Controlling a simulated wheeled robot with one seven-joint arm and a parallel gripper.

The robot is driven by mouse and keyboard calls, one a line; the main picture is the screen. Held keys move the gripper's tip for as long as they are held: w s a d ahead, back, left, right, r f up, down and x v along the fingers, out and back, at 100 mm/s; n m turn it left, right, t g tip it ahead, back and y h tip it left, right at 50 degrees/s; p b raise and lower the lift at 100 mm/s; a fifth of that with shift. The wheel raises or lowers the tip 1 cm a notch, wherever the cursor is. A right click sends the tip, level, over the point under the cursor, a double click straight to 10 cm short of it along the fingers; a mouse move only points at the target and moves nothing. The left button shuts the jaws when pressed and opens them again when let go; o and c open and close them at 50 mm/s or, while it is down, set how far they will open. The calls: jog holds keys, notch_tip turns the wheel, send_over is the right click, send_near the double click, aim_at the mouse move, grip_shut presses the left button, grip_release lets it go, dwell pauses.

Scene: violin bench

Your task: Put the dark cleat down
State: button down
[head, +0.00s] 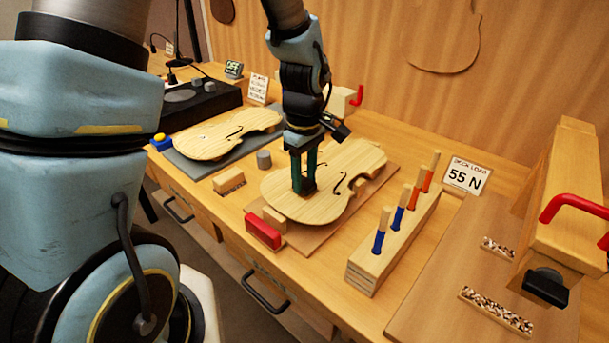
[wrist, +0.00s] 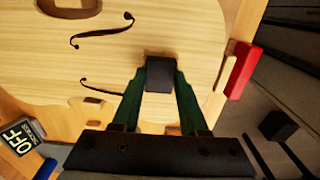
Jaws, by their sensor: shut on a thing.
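The dark cleat is a small dark block (wrist: 160,74) between my gripper's fingertips in the wrist view. My gripper (head: 303,187) points down over the lower part of the nearer violin plate (head: 338,168), and is shut on the cleat. In the head view the cleat (head: 307,187) shows small and dark at the fingertips, at or just above the pale wood. I cannot tell whether it touches the plate. The plate has two dark f-holes and lies on a brown board (head: 376,190).
A red block (head: 262,230) and wooden blocks sit by the plate's near edge. A rack with blue and orange-handled tools (head: 365,277) stands to the right. A second violin plate (head: 225,135) lies on a grey mat at left. A grey cylinder (head: 264,159) stands between the plates.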

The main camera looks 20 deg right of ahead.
aim_at(304, 182)
jog(key=shift+f, duration=0.2)
jog(key=shift+f, duration=0.2)
jog(key=shift+c, duration=2.2)
grip_release()
jog(key=shift+r, duration=0.1)
notch_tip(304, 182, up, 12)
jog(key=b, duration=0.2)
jog(key=a+f+m, duration=0.2)
jog(key=a+m, duration=0.1)
jog(key=a, duration=0.9)
jog(key=w+a+f+m+t, duration=0.1)
jog(key=a+f+m, duration=0.2)
jog(key=a, duration=1)
jog(key=shift+w+a+f+m+t, duration=0.2)
jog(key=shift+m+t, duration=0.1)
jog(key=shift+m, duration=0.2)
